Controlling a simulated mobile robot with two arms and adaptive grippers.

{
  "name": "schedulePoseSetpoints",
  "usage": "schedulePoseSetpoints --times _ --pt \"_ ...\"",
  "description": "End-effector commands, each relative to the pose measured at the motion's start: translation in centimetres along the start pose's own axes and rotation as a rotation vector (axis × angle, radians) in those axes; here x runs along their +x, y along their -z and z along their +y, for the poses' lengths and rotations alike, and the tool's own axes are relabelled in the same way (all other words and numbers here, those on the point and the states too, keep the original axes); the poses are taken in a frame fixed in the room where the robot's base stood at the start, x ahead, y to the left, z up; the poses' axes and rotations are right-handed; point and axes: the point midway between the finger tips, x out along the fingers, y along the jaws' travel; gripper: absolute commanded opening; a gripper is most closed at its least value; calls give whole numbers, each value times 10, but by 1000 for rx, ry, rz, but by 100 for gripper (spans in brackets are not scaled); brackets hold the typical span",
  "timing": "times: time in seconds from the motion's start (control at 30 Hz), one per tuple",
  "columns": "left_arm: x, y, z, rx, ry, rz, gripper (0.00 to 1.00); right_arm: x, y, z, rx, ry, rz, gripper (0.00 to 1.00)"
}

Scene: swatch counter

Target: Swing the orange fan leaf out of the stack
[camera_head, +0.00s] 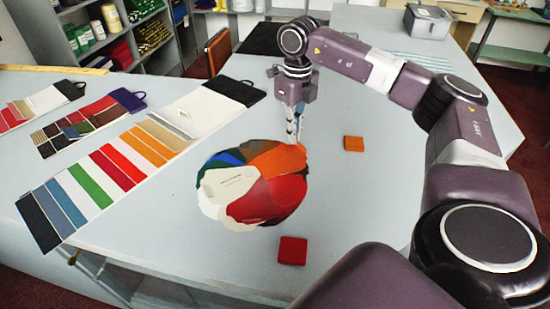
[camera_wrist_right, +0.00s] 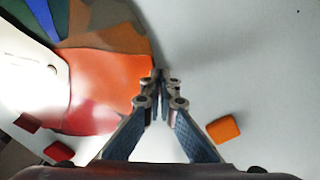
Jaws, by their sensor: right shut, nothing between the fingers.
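A fanned stack of coloured leaves lies on the counter, with a white cover (camera_head: 228,184) on top at the left. The orange leaf (camera_head: 282,160) shows at its upper right, between a brown leaf (camera_head: 256,148) and a broad red leaf (camera_head: 280,194). My right gripper (camera_head: 297,142) points down at the stack's upper right edge, by the orange leaf. Its fingers are shut and empty. In the right wrist view the fingertips (camera_wrist_right: 160,78) are at the right edge of the stack; I cannot tell whether they touch a leaf. My left gripper is not in view.
An orange square (camera_head: 353,143) lies right of the stack, and a red square (camera_head: 292,250) lies in front. Striped swatch cards (camera_head: 122,163) lie at the left. A grey metal box (camera_head: 427,21) stands at the back right. The counter right of the stack is mostly bare.

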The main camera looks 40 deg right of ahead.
Motion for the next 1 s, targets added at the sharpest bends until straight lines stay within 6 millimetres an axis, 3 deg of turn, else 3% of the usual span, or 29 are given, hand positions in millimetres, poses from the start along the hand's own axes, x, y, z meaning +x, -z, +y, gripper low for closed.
schedulePoseSetpoints --times 0.2,0.6,1.0 --pt "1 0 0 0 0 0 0 0 16 0 94 -1 0 0" --pt "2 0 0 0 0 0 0 0 19 0 116 -1 0 0" --pt "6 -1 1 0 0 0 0 0 48 6 302 -1 0 0"
